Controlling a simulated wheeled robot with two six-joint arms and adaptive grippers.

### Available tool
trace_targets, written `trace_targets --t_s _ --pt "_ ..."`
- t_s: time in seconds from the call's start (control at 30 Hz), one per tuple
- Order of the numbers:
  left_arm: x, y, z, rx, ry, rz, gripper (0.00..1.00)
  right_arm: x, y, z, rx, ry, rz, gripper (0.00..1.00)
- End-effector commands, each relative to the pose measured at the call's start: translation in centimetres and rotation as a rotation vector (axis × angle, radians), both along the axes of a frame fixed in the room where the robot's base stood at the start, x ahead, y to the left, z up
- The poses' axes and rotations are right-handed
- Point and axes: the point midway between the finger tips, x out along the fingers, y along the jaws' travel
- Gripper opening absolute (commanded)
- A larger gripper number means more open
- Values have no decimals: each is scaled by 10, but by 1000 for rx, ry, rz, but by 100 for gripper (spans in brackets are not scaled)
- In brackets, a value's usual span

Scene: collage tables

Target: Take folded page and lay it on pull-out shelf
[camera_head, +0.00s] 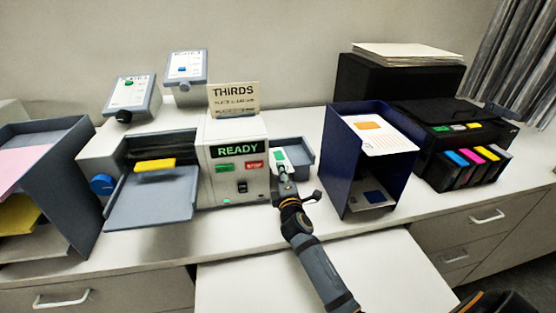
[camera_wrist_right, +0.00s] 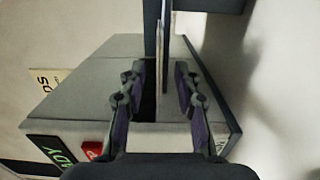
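The folded page (camera_head: 279,158) is white with a green patch. It stands by the right side of the machine marked READY, at the small grey tray (camera_head: 304,158). In the right wrist view the page (camera_wrist_right: 164,45) shows edge-on as a thin upright strip. My right gripper (camera_head: 285,177) is at the page; in the wrist view its two fingers (camera_wrist_right: 160,88) are apart, one on each side of the strip, with gaps visible. The white pull-out shelf (camera_head: 320,285) extends below the counter front and its visible part is bare. My left gripper is not in view.
The folding machine (camera_head: 230,190) stands left of my right gripper, with a THIRDS card (camera_head: 233,99) on top. A dark blue sorter (camera_head: 345,165) with sheets stands close on the right. A black printer (camera_head: 455,130) is farther right. A grey rack (camera_head: 75,190) stands left.

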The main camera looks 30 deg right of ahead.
Motion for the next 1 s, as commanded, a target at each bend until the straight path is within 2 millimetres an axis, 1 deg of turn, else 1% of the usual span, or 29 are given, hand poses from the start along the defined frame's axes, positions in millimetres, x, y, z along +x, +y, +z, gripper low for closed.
trace_targets --t_s 0.07,0.17,0.3,0.77,0.87,0.97,1.0 --pt "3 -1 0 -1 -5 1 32 0 0 0 0 0 0 32" --pt "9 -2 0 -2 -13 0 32 0 0 0 0 0 0 20" --pt "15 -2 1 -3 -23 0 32 0 0 0 0 0 0 1" --pt "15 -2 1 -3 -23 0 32 -1 0 2 0 0 0 0" --pt "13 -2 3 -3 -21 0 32 0 0 10 1 -1 0 0" --pt "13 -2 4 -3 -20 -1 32 0 0 25 2 -4 0 0" --pt "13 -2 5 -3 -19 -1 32 0 0 33 2 -6 1 0"
